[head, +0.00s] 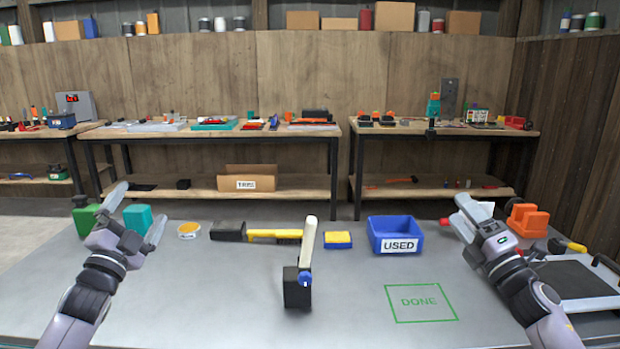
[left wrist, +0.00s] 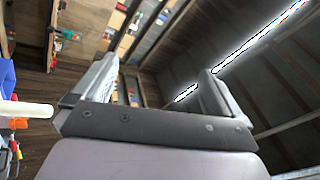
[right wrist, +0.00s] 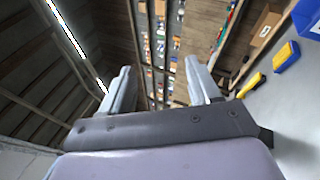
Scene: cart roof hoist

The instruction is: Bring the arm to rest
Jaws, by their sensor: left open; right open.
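My left gripper (head: 133,214) is open and empty above the left part of the grey table. Its two fingers stand apart in the left wrist view (left wrist: 160,88), with nothing between them. My right gripper (head: 487,212) is open and empty above the right part of the table. Its fingers are also apart and empty in the right wrist view (right wrist: 163,85). Both grippers point up and away from the table, toward the wall and roof.
On the table (head: 200,310) are a black block with a pale upright handle (head: 306,245), a yellow-handled brush (head: 270,234), a sponge (head: 338,240), a blue USED bin (head: 397,246) and a green DONE square (head: 420,302). An orange block (head: 528,221) stands near my right gripper. The front left is clear.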

